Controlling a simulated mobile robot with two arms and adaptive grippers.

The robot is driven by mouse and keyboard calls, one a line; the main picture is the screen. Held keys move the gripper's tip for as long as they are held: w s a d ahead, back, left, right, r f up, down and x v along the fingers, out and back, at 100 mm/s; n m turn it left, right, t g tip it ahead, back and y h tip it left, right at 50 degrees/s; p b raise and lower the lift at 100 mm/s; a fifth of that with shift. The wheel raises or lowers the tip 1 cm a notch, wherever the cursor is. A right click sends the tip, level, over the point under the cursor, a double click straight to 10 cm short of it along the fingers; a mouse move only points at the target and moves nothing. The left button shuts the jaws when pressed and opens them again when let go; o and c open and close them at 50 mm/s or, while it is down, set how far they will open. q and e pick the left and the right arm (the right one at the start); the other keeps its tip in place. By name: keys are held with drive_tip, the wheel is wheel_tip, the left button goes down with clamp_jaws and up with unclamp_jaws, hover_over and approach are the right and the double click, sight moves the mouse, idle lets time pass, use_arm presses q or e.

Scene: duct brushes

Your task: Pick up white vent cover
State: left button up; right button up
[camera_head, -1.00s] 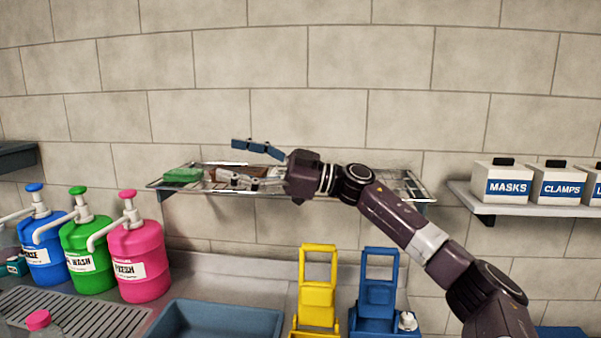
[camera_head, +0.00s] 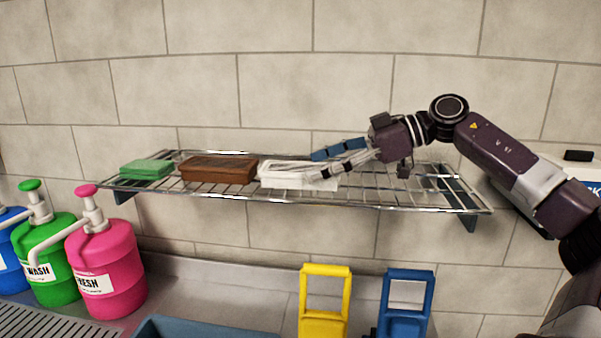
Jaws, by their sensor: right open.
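A white slatted object that looks like the vent cover (camera_head: 284,172) lies on the wire shelf (camera_head: 225,192), right of a brown block (camera_head: 217,169). My right gripper (camera_head: 318,165) is open, its fingers pointing left at the white object's right end. One finger is above and behind it, the other overlaps its right part in the picture. I cannot tell whether they touch it. The fingers hide part of its right end. My left gripper is not in view.
A green sponge (camera_head: 147,168) lies at the shelf's left end. Green (camera_head: 45,260) and pink (camera_head: 107,268) pump jugs stand below left. Yellow (camera_head: 324,300) and blue (camera_head: 406,300) upright frames stand below the shelf. The shelf's right part is free under my arm.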

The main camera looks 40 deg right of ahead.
sight(306, 168)
drive_tip(key=p+x, duration=0.1)
drive_tip(key=x, duration=0.3)
drive_tip(key=shift+w+a+f, duration=0.1)
drive_tip(key=shift+w+f, duration=0.05)
drive_tip(key=c, duration=1.3)
drive_tip(key=shift+c, duration=0.8)
